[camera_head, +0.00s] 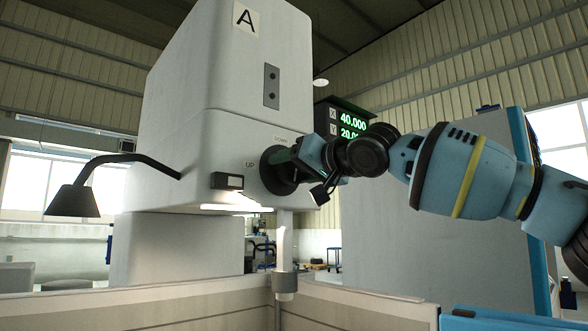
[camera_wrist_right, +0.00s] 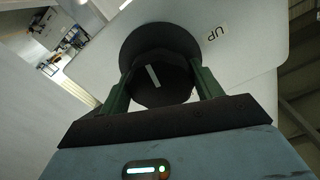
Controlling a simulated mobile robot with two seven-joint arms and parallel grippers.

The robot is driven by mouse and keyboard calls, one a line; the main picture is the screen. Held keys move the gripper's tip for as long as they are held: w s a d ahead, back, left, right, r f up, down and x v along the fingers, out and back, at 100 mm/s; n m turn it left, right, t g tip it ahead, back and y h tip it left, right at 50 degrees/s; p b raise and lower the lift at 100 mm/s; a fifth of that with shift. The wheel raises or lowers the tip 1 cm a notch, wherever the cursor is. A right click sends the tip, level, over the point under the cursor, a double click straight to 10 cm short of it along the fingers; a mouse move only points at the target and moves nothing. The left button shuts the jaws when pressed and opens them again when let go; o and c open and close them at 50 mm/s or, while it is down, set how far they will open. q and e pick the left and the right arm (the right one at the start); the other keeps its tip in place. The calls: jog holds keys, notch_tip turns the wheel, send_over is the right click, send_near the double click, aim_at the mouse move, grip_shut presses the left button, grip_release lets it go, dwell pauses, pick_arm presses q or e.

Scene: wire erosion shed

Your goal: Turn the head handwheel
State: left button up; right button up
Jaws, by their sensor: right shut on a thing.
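The head handwheel (camera_head: 274,176) is a dark round knob on the front of the white machine head (camera_head: 213,150). Labels "UP" and "DOWN" stand beside it. My right gripper (camera_head: 291,168) reaches it from the right and is shut on it. In the right wrist view the black handwheel (camera_wrist_right: 158,75) sits between the two green fingers of my right gripper (camera_wrist_right: 160,90), with a pale line mark on its face. My left gripper is not in view.
A black lamp (camera_head: 73,201) on a curved arm sticks out at the head's left. A display (camera_head: 346,123) reading 40.000 stands behind my right wrist. A white spindle (camera_head: 285,245) hangs below the head, above a pale tank wall (camera_head: 370,302).

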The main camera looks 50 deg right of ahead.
jog(key=m, duration=0.8)
jog(key=shift+a, duration=0.1)
jog(key=m+b, duration=0.1)
jog(key=m, duration=0.3)
jog(key=shift+m+b, duration=0.3)
jog(key=shift+m, duration=1.4)
jog(key=shift+r, duration=0.1)
jog(key=o, duration=0.8)
jog(key=shift+c, duration=0.2)
jog(key=shift+o, duration=1.2)
